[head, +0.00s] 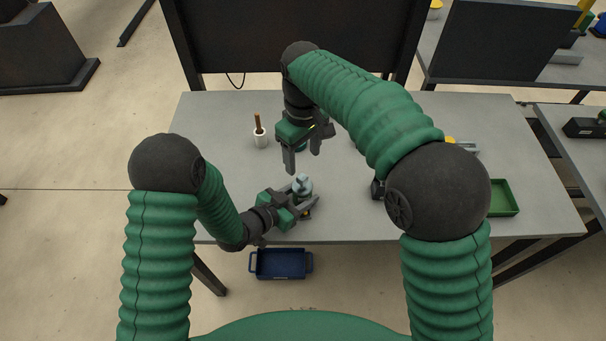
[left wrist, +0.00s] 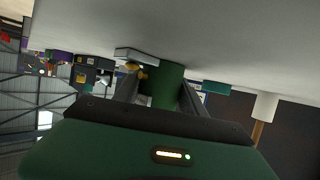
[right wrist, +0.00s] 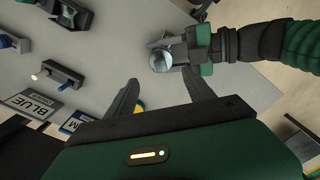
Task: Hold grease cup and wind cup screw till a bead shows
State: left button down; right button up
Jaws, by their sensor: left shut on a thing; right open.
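The grease cup (head: 302,184) is a small teal body with a pale, shiny top, near the front edge of the table. My left gripper (head: 304,207) is shut on it from the side. In the left wrist view the cup is a green cylinder (left wrist: 165,85) between the fingers; in the right wrist view its round glossy top (right wrist: 160,60) shows. I cannot make out the screw or any bead. My right gripper (head: 304,165) is open and empty, fingers pointing down, behind the cup and apart from it.
A white pot with a brown-handled tool (head: 260,138) stands at the left on the grey table (head: 215,115). A green tray (head: 503,198) lies at the right. A blue bin (head: 280,264) is below the front edge. A BLUE label plate (right wrist: 32,104) shows in the right wrist view.

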aim_at(302, 176)
notch_tip(302, 176, down, 10)
dwell(0.5)
jog(key=shift+c, duration=0.4)
jog(key=c, duration=0.7)
jog(key=shift+o, duration=0.2)
jog(key=n, duration=0.8)
jog(key=shift+n, duration=0.4)
jog(key=n, duration=0.5)
jog(key=shift+n, duration=0.4)
jog(key=n, duration=0.5)
jog(key=shift+a, duration=0.1)
jog(key=o, duration=0.8)
